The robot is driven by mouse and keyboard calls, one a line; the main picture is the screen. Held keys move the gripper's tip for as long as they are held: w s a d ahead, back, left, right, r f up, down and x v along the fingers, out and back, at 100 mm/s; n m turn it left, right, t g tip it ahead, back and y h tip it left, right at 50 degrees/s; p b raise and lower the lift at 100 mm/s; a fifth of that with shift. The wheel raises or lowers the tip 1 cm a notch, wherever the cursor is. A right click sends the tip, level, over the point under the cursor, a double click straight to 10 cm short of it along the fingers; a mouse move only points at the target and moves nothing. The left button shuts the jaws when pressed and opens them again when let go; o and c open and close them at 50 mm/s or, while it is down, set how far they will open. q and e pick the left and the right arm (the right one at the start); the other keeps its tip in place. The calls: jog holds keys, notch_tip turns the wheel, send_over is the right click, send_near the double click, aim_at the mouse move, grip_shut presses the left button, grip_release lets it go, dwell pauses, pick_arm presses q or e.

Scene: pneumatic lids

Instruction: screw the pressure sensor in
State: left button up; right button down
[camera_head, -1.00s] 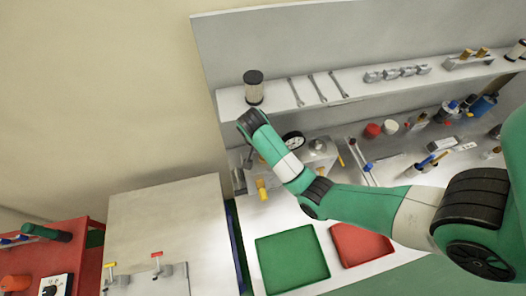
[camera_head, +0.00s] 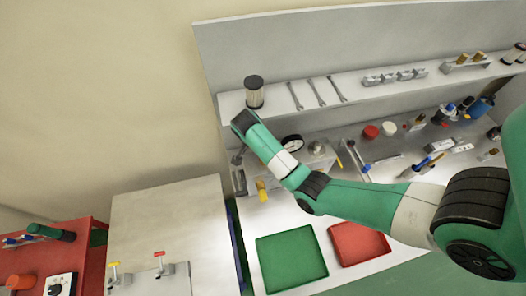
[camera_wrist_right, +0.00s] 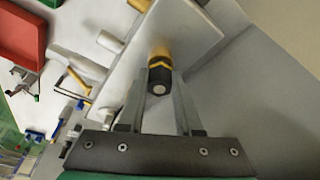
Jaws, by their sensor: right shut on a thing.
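The pressure sensor, as I take it, is a black cylinder with a yellow hexagonal collar (camera_wrist_right: 159,66) in the right wrist view. My right gripper (camera_wrist_right: 159,88) is shut on its black body, one finger on each side. The yellow collar is against, or very close to, the face of a pale grey block (camera_wrist_right: 192,38); I cannot tell whether its thread is engaged. In the head view, my right arm reaches across to the left end of the bench, and its wrist hides the sensor. My left gripper is not in view.
A round gauge (camera_head: 292,142) and a yellow fitting (camera_head: 262,190) are close to my right wrist. A shelf (camera_head: 270,113) with a dark-capped filter (camera_head: 254,92) and wrenches is just above. Green (camera_head: 291,258) and red (camera_head: 358,243) trays lie empty in front.

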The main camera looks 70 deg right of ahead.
jog(key=shift+r+m, duration=0.2)
jog(key=shift+m, duration=0.4)
jog(key=shift+w+f+m, duration=0.1)
jog(key=shift+f+m, duration=0.25)
jog(key=shift+m, duration=0.05)
jog(key=shift+m+g+b, duration=0.3)
jog(key=shift+b, duration=0.15)
jog(key=shift+d+r+m, duration=0.1)
jog(key=shift+r+m, duration=0.05)
jog(key=shift+m, duration=0.65)
jog(key=c, duration=0.5)
grip_release()
jog(key=shift+c, duration=0.9)
